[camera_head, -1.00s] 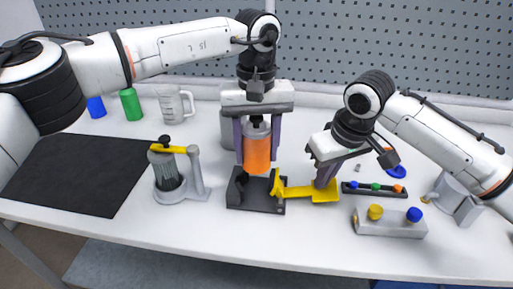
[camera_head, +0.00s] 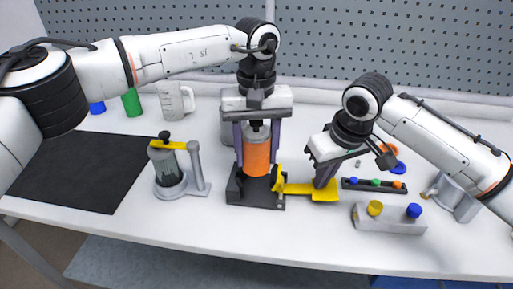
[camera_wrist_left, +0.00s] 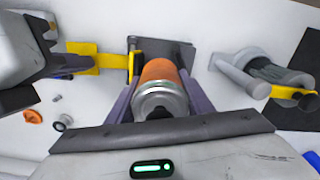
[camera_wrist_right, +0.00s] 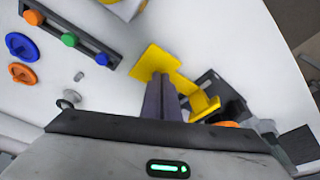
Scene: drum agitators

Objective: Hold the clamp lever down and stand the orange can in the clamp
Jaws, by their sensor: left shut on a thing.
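The orange can (camera_head: 257,157) with a grey top stands upright between the fingers of my left gripper (camera_head: 257,140), which is shut on it. It also shows in the left wrist view (camera_wrist_left: 160,72). The can is over the dark clamp base (camera_head: 262,201); I cannot tell whether its bottom rests there. The yellow clamp lever (camera_head: 312,191) extends to the right of the clamp, lying low. My right gripper (camera_head: 322,180) points down with its fingertips at the lever's flat end. In the right wrist view its fingers (camera_wrist_right: 160,98) look close together over the yellow paddle.
A grey stand (camera_head: 180,185) with a yellow-handled jar is left of the clamp. A grey block (camera_head: 389,220) with yellow and blue knobs and a dark strip (camera_head: 373,187) of coloured knobs lie right. A green can (camera_head: 131,103) and clear jug (camera_head: 175,102) stand behind.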

